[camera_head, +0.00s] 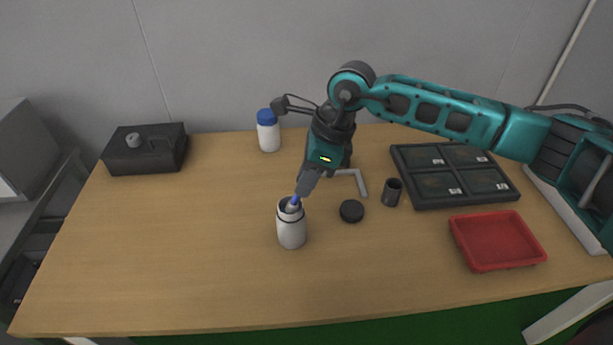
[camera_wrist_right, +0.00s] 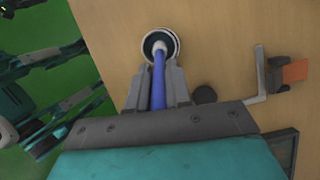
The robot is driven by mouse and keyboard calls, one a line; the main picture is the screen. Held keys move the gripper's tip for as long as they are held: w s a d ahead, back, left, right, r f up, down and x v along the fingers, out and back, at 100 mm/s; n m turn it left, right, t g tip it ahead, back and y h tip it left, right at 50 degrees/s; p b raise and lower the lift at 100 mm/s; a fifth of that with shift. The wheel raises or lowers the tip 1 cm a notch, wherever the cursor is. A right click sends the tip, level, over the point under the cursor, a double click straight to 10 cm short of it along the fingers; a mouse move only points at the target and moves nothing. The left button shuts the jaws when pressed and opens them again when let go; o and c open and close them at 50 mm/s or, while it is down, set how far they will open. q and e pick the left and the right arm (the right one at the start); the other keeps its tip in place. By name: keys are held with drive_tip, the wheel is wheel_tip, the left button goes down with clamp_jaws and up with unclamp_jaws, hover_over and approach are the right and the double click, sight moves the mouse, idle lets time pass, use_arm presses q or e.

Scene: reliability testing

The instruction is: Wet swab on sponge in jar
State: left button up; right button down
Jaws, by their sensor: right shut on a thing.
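The white jar (camera_head: 291,231) with a dark band near its rim stands upright and open on the table. My right gripper (camera_head: 301,189) is just above the jar's mouth, shut on the blue-handled swab (camera_head: 295,200). The swab's lower end is at the jar's opening. In the right wrist view the blue swab (camera_wrist_right: 158,78) runs between the fingers (camera_wrist_right: 157,88) to the mouth of the jar (camera_wrist_right: 148,36), with a whitish end inside the rim. I cannot make out the sponge, nor whether the swab touches it. My left gripper is not in view.
Farther right are a dark compartment tray (camera_head: 428,201) and red tray (camera_head: 497,240). A blue-capped bottle (camera_head: 268,133) and black box (camera_head: 145,157) are behind. The table's front left is clear.

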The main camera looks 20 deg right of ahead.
drive_tip(key=shift+f+b, duration=0.25)
drive_tip(key=shift+b, duration=0.1)
idle(1.0)
idle(0.5)
drive_tip(key=shift+r+p, duration=0.6)
drive_tip(key=shift+r, duration=0.25)
drive_tip(key=shift+r+p, duration=0.95)
drive_tip(key=shift+r, duration=0.8)
drive_tip(key=shift+r+p, duration=0.4)
drive_tip(key=shift+r, duration=0.6)
drive_tip(key=s+n+g+h, duration=0.1)
drive_tip(key=n, duration=0.6)
drive_tip(key=s+d+n+g+h, duration=0.1)
drive_tip(key=s+n+g+h, duration=0.1)
drive_tip(key=n, duration=0.6)
drive_tip(key=s+d+n+g+h, duration=0.1)
drive_tip(key=s+n+g, duration=0.1)
drive_tip(key=n, duration=0.6)
drive_tip(key=shift+d+r, duration=0.15)
drive_tip(key=shift+r, duration=0.05)
